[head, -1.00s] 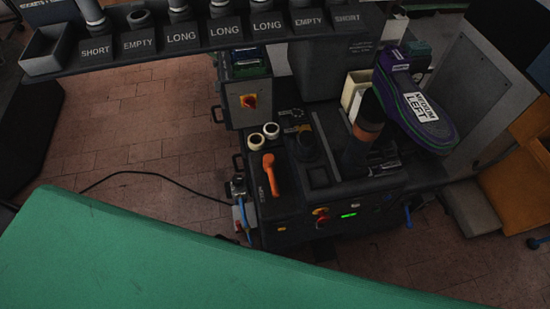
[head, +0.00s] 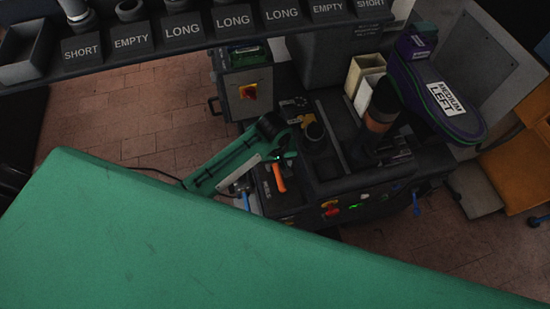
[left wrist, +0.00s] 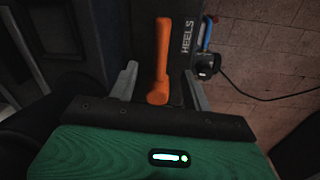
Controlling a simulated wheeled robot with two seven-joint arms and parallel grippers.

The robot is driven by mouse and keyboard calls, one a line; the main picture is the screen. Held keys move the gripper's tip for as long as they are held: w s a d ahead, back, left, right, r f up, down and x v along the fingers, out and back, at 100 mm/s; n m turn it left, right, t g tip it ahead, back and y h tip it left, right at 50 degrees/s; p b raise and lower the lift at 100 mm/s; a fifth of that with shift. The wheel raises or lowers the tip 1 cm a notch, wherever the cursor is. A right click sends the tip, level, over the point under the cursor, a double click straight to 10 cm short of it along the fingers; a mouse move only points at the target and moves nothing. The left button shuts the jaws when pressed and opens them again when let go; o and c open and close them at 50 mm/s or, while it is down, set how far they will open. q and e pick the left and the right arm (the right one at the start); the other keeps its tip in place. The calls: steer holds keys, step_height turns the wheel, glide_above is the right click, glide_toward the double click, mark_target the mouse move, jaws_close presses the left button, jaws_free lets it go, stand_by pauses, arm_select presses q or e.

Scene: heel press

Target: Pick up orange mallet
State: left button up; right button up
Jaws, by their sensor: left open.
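The orange mallet (head: 279,178) is on the dark machine beside the table; in the head view its upper end is hidden behind my left gripper. My left gripper (head: 277,166) is over that end, and its fingertips are hard to make out there. In the left wrist view the whole mallet (left wrist: 162,60) shows, with its thicker end nearest the gripper. The open fingers of my left gripper (left wrist: 160,70) appear on either side of it, and nothing is held. I cannot tell how far above it they are. My right gripper is not in view.
A labelled rack (head: 200,35) spans the top left. A dark post with an orange-brown band (head: 378,122) and a purple-edged shoe form (head: 450,100) stand to the right. A blue-handled item (left wrist: 207,35) and black cable are near the mallet.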

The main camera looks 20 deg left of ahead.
arm_select(q)
step_height(320, 180, up, 3)
steer(key=w+n, duration=0.1)
steer(key=w, duration=0.1)
glide_above(278, 171)
steer(key=shift+y, duration=0.3)
steer(key=f, duration=0.8)
steer(key=shift+d+f, duration=0.2)
steer(key=shift+d, duration=0.15)
steer(key=shift+a+f+p, duration=0.2)
steer(key=shift+f, duration=1.15)
steer(key=shift+a+f+p, duration=0.15)
steer(key=shift+f, duration=1.2)
jaws_close()
